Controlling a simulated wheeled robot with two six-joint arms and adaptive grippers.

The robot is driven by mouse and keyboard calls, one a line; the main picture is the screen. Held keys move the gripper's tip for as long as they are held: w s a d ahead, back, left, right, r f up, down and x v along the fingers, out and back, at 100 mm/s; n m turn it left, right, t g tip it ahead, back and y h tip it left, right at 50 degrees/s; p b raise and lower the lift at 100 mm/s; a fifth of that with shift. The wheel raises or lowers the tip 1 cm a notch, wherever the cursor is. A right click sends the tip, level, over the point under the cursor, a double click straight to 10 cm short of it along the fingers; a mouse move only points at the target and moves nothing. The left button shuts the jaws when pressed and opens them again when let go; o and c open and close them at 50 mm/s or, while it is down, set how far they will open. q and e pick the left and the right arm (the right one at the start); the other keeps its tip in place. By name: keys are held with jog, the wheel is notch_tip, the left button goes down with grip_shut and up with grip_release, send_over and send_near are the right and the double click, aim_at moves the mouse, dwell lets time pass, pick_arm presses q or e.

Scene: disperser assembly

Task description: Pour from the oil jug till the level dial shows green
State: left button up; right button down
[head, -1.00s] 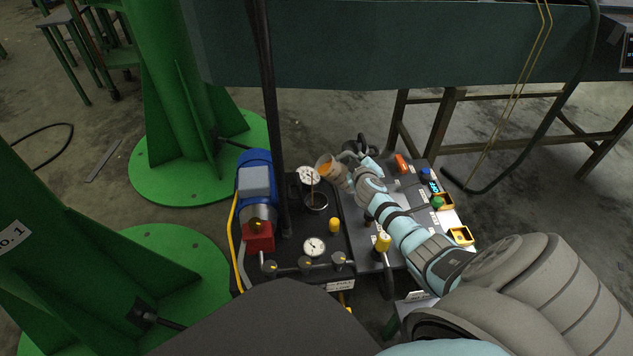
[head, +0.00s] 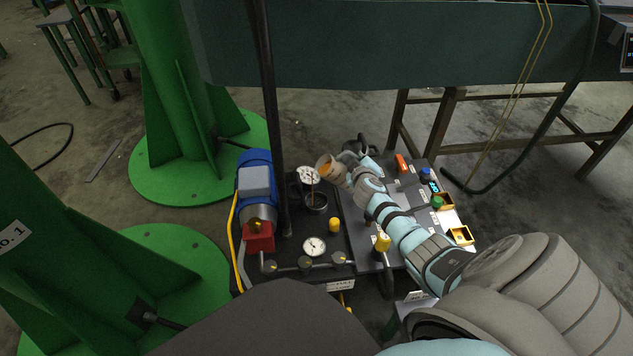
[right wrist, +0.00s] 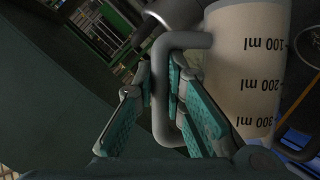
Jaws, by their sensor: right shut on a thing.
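The oil jug (head: 328,168) is a pale cup with orange oil inside, tilted leftward over the black round filler opening (head: 316,200). In the right wrist view the jug (right wrist: 245,70) shows its ml marks upside down. My right gripper (right wrist: 160,85) is shut on its grey handle (right wrist: 183,40). A white dial (head: 309,175) stands beside the opening, and another dial (head: 315,246) sits nearer the front; I cannot tell which is the level dial or read any green. A thin stream below the jug's lip is too faint to be sure of. My left gripper is out of view.
A blue motor (head: 255,180) with a red box (head: 258,237) stands left of a dark upright pole (head: 269,110). Yellow caps (head: 383,242) and several small knobs stand on the panels. A green column base (head: 180,175) is further left.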

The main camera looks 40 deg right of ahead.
jog(key=shift+w+a+r+n+h, duration=0.25)
jog(key=shift+a+n+h, duration=0.2)
jog(key=shift+n, duration=0.25)
dwell(2.4)
dwell(0.3)
jog(key=shift+r, duration=0.15)
dwell(0.6)
jog(key=shift+g, duration=0.3)
jog(key=shift+a+r, duration=0.1)
jog(key=shift+r+h, duration=0.1)
jog(key=shift+h, duration=0.15)
jog(key=shift+w+a+n, duration=0.1)
jog(key=shift+n, duration=0.2)
jog(key=shift+r, duration=0.1)
dwell(0.4)
